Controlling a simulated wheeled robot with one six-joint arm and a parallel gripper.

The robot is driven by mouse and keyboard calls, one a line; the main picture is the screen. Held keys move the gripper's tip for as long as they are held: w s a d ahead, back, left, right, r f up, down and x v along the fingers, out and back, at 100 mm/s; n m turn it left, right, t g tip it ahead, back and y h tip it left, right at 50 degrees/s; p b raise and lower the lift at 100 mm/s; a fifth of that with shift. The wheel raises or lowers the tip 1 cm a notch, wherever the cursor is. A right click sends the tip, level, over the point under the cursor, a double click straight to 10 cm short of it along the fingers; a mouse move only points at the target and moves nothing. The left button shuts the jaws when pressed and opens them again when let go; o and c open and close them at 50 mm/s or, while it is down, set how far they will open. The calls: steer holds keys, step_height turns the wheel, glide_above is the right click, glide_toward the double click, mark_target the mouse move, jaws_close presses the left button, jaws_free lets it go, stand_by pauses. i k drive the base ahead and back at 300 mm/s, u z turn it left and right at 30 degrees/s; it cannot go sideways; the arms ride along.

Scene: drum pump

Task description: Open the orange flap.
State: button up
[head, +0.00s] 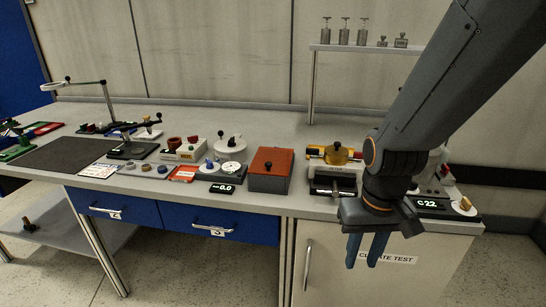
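The orange flap (272,160) lies flat as the lid on top of a grey box (267,184) near the front edge of the bench. It looks closed, and a small dark knob shows on it. My gripper (361,265) hangs in front of the bench, to the right of the box and lower in the picture. Its two blue fingers point down, apart, with nothing visible between them. The inside of the box is hidden.
Below are blue drawers (220,222) and a cabinet with a handle (307,268). A raised shelf (350,48) holds weights.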

mark_target(267, 160)
steer(key=u, duration=2)
steer(key=k, duration=0.65)
steer(key=z, duration=1.2)
steer(key=i, duration=0.5)
steer(key=u, duration=0.05)
